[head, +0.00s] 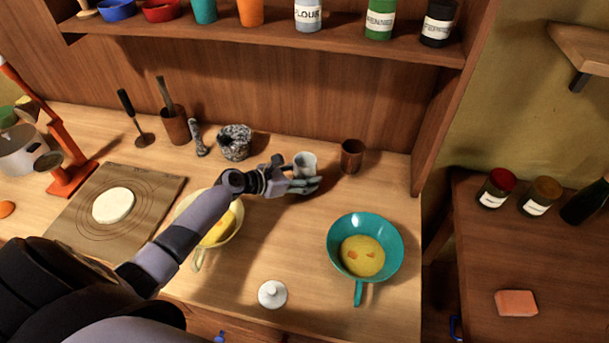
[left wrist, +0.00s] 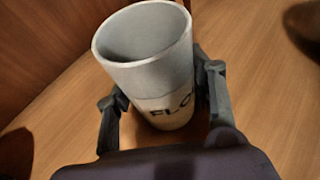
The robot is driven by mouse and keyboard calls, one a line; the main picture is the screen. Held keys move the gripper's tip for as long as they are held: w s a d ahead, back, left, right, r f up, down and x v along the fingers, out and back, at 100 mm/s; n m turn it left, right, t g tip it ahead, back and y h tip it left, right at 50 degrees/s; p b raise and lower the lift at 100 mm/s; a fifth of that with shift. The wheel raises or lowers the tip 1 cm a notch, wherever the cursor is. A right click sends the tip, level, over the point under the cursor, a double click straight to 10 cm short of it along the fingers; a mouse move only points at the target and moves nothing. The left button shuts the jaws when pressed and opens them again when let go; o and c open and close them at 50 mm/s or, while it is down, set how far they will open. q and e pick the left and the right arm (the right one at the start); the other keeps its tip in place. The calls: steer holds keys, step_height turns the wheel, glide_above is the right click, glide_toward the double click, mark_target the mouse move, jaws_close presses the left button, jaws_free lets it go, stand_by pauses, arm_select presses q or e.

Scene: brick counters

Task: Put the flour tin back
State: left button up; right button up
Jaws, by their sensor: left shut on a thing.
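My left gripper (head: 303,184) is shut on an open-topped, pale grey tin (head: 306,163) near the back of the counter. In the left wrist view the tin (left wrist: 160,75) stands between the two fingers of my gripper (left wrist: 163,92); its label shows "FLO", the rest hidden. The tin looks empty, as far as its inside shows. I cannot tell whether its base touches the counter. A white tin labelled FLOUR (head: 308,15) stands on the shelf (head: 270,38). A white knobbed lid (head: 272,294) lies at the counter's front. My right gripper is not in view.
A brown cup (head: 352,156) stands just right of the held tin, a stone mortar (head: 234,142) to its left. Green (head: 380,18) and black (head: 438,22) tins fill the shelf's right end.

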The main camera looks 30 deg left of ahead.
arm_select(q)
steer(key=o, duration=1.4)
steer(key=shift+f, duration=0.1)
steer(key=shift+o, duration=0.2)
steer(key=shift+r, duration=0.2)
steer(key=shift+s+a, duration=0.2)
steer(key=shift+s, duration=0.15)
steer(key=b+v, duration=0.1)
steer(key=v, duration=1)
steer(key=shift+s+r, duration=0.15)
steer(key=shift+s, duration=0.05)
